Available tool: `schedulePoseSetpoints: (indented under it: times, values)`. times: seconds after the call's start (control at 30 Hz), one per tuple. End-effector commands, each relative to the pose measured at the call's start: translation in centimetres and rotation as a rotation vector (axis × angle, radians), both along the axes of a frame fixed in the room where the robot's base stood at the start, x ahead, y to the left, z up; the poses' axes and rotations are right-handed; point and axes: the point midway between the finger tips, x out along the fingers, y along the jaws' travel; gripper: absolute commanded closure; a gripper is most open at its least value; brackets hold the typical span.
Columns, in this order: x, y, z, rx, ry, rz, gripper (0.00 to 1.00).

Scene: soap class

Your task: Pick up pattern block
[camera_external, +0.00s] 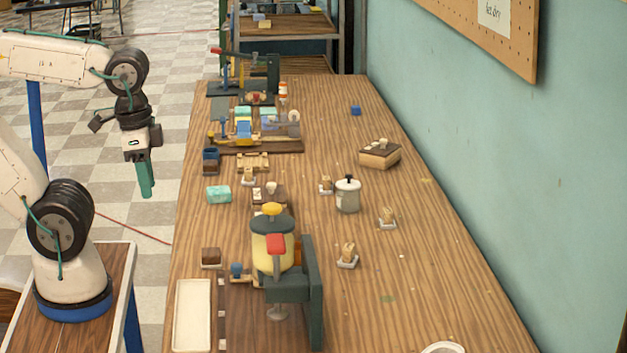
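My gripper (146,180) has green fingers and points down, left of the wooden table, above the checkered floor. The fingers overlap from this side, so their opening is unclear; no held object shows. I cannot tell for sure which item is the pattern block. All three rest on the table, apart from my gripper.
The wooden table (430,290) has free room at its right and front. A press-like machine with a yellow drum (272,245) stands at the front. A lidded grey pot (347,196) and several small stands are mid-table. A white tray (192,315) lies front left.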

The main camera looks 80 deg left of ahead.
Motion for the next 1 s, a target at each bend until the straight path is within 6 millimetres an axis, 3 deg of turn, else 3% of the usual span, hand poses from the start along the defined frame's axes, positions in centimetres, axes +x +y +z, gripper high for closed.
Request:
schedulePoseSetpoints:
  times: [0.47,0.6,0.87,1.0]
  values:
    - [0.0,0.0,0.0,0.0,0.0,0.0,0.64]
    - [0.0,0.0,0.0,0.0,0.0,0.0,0.33]
    - [0.0,0.0,0.0,0.0,0.0,0.002,0.33]
    - [0.2,1.0,-0.6,-0.001,0.032,0.054,0.33]
